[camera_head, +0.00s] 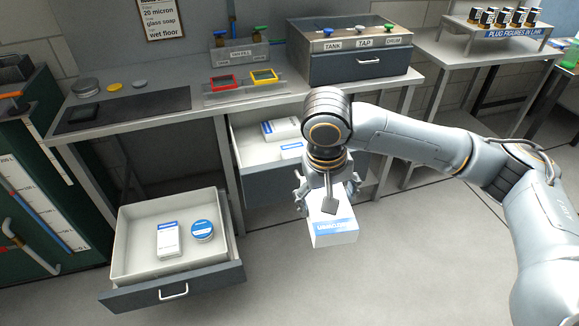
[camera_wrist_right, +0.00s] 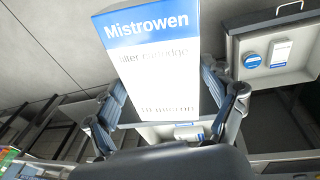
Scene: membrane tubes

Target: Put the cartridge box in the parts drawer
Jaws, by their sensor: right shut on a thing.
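The cartridge box (camera_head: 334,229) is white with a blue band, and the right wrist view shows "Mistrowen" and "filter cartridge" on it (camera_wrist_right: 152,50). My right gripper (camera_head: 328,194) is shut on the box and holds it in the air, in front of the bench. In the right wrist view its fingers (camera_wrist_right: 165,105) flank the box. Two drawers are pulled out. The lower left drawer (camera_head: 130,250) holds a white box (camera_head: 168,240) and a round blue-topped tin (camera_head: 202,230). The other drawer (camera_head: 270,187), partly hidden behind my right arm, holds white boxes (camera_head: 281,129). I cannot tell which is the parts drawer. My left gripper is not in view.
The bench (camera_head: 205,117) carries a dark mat (camera_head: 125,108), red and yellow frames (camera_head: 224,83) and a control box (camera_head: 350,66) marked TANK, TAP, DRUM. A green cabinet (camera_head: 30,190) stands left. The floor (camera_head: 430,270) at front is clear.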

